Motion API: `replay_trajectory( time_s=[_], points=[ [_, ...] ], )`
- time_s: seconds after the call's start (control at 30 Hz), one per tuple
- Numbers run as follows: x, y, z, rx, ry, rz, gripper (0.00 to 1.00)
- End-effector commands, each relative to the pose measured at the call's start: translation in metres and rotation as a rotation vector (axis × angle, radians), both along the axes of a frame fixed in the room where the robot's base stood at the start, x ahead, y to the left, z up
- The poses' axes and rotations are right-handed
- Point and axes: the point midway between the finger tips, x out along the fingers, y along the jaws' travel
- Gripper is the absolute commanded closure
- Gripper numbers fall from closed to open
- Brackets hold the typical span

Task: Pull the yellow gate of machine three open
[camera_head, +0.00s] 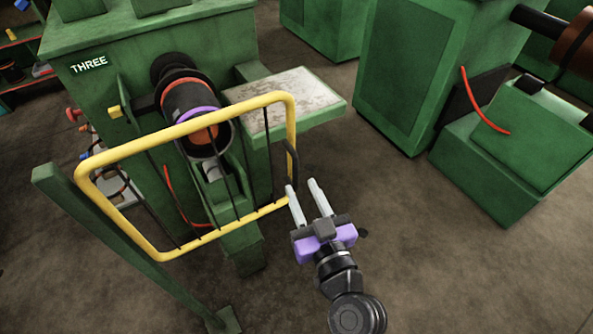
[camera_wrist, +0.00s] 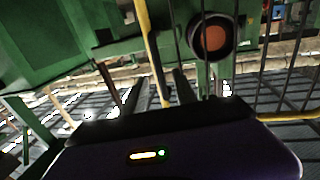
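Machine three (camera_head: 120,45) is the green machine labelled THREE at the upper left of the head view. Its yellow gate (camera_head: 294,122) stands across the front of its round spindle, with thin dark upright bars inside the yellow frame. A black handle (camera_head: 292,163) is on the gate's right side. My gripper (camera_head: 301,186) is open and empty, just below and right of the handle; the left finger's tip is very near it, and I cannot tell whether they touch. In the wrist view, the gate's yellow upright (camera_wrist: 151,60) is ahead of the fingers (camera_wrist: 157,90).
A green post (camera_head: 110,235) stands at the gate's left side. A worn light-topped table (camera_head: 325,95) juts out behind the gate's right end. Other green machines (camera_head: 400,70) stand at the right. The floor around my gripper and to its right is clear.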

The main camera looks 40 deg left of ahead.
Motion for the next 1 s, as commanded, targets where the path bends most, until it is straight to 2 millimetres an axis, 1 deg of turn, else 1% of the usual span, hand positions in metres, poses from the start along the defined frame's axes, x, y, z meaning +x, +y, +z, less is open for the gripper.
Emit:
replay_trajectory(
  time_s=[0.03,0.1,0.3,0.47,0.7,0.73,0.9,1.0],
  points=[
    [0.005,0.008,0.003,0.001,0.000,0.002,0.66],
    [0.011,0.017,0.003,0.001,0.000,0.000,0.66],
    [0.025,0.037,0.002,0.001,0.000,-0.001,0.66],
    [0.030,0.044,0.001,0.000,0.000,-0.002,0.66],
    [0.031,0.045,0.000,0.000,0.000,-0.002,0.66],
    [0.031,0.045,0.000,0.000,0.000,-0.002,0.68],
    [0.031,0.045,0.000,0.000,0.000,-0.002,1.00],
    [0.031,0.045,0.000,0.000,0.000,-0.002,1.00]
  ],
)
